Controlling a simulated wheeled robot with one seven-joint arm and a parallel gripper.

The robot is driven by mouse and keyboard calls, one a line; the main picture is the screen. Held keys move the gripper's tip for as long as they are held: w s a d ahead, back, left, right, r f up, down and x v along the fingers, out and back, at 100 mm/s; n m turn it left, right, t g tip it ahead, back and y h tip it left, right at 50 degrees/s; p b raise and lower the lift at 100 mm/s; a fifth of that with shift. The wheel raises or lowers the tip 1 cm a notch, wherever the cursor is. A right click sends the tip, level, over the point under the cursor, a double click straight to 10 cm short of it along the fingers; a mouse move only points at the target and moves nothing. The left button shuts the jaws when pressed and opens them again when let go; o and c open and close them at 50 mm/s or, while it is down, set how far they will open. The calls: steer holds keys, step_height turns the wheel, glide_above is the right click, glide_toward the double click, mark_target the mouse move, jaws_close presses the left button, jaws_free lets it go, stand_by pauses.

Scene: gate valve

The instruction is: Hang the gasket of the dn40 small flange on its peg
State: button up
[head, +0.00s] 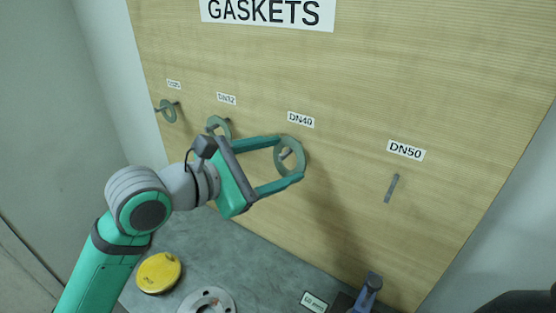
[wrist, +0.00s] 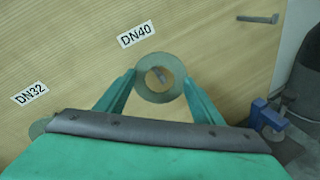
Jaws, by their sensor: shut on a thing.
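My gripper (head: 289,158) is shut on a grey-green ring gasket (head: 301,155), with one finger on each side of its rim. The gasket is in front of the wooden board just below the DN40 label (head: 301,119). In the wrist view the gasket (wrist: 146,89) stands between the fingertips (wrist: 160,82). The DN40 peg (wrist: 161,75) shows through its hole, also in the head view (head: 287,154). I cannot tell how far the peg reaches into the ring. A grey flange (head: 190,302) lies on the bench, partly cut off by the frame.
The board (head: 420,80) has gaskets on the leftmost peg (head: 168,111) and the DN32 peg (head: 214,123). The DN50 peg (head: 391,188) is bare. A yellow round part (head: 158,272) and a blue tool (head: 366,294) stand on the grey bench (head: 262,262).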

steer(key=o, duration=1.1)
steer(key=shift+s, duration=0.15)
steer(key=shift+a, duration=0.1)
